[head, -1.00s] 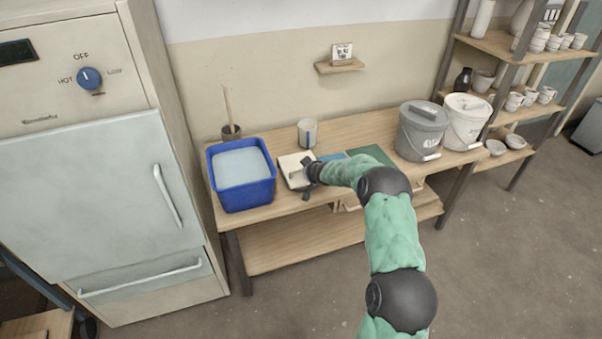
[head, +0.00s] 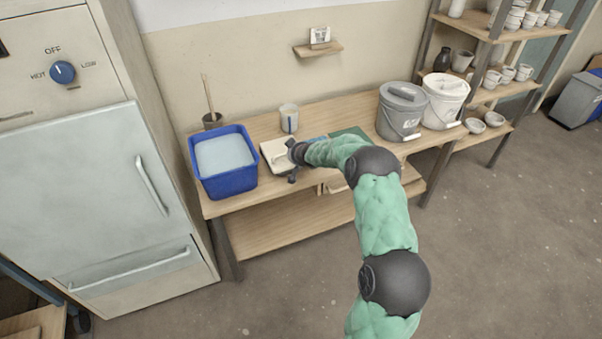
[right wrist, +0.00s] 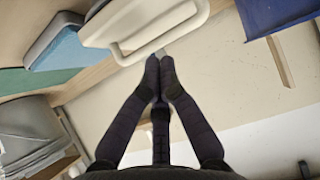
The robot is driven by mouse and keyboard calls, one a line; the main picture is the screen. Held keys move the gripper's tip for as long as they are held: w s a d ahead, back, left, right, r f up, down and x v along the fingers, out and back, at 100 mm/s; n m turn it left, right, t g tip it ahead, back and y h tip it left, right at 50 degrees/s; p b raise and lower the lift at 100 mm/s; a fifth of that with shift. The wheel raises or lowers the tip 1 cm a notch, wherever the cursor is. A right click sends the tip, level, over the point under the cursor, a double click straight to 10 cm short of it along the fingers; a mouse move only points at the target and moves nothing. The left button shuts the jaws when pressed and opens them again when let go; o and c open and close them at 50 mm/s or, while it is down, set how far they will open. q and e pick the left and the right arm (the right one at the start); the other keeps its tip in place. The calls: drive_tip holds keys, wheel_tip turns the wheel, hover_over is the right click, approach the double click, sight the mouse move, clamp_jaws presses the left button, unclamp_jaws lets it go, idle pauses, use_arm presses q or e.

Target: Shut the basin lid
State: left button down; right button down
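A cream, low, square lidded piece (head: 275,150), which I take for the basin and its lid, sits on the wooden bench right of the blue tub. In the right wrist view its cream surface with a raised bar-like handle (right wrist: 185,14) fills the top middle. My right gripper (right wrist: 160,60) has its dark fingertips close together at the handle's lower edge. I cannot tell whether they hold the handle. In the head view the right gripper (head: 294,172) is at the right edge of the piece and partly hides it. How far the lid is open is unclear. My left gripper is out of view.
The blue tub (head: 230,183) with pale liquid stands just left. A cup (head: 289,118) stands behind, and a green mat (head: 350,133) lies right. A grey bucket (head: 400,112) and a white bucket (head: 444,100) stand further right. A kiln-like cabinet (head: 80,190) is at left.

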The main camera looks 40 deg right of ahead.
drive_tip(key=s+a+f, duration=0.2)
drive_tip(key=s+f, duration=0.2)
drive_tip(key=s, duration=0.3)
drive_tip(key=s+a+f+g+y+p, duration=0.1)
drive_tip(key=s+a+f+y, duration=0.2)
drive_tip(key=a, duration=0.5)
drive_tip(key=s+a+f+g+p, duration=0.1)
drive_tip(key=s+a+f+g, duration=0.1)
drive_tip(key=a+f, duration=0.5)
drive_tip(key=s+a+f+g+y+p, duration=0.1)
drive_tip(key=s+a+f+y, duration=0.15)
drive_tip(key=a, duration=0.65)
drive_tip(key=s+a+f+g, duration=0.1)
drive_tip(key=s+a+g, duration=0.1)
drive_tip(key=s+a, duration=0.6)
drive_tip(key=s+a+f+n+g+y+p, duration=0.1)
drive_tip(key=s+a+f+g, duration=0.1)
drive_tip(key=s+a, duration=0.7)
drive_tip(key=s+g, duration=0.1)
drive_tip(key=s, duration=0.6)
drive_tip(key=shift+s+g+p, duration=0.15)
drive_tip(key=shift+g+p, duration=0.15)
drive_tip(key=shift+a, duration=0.2)
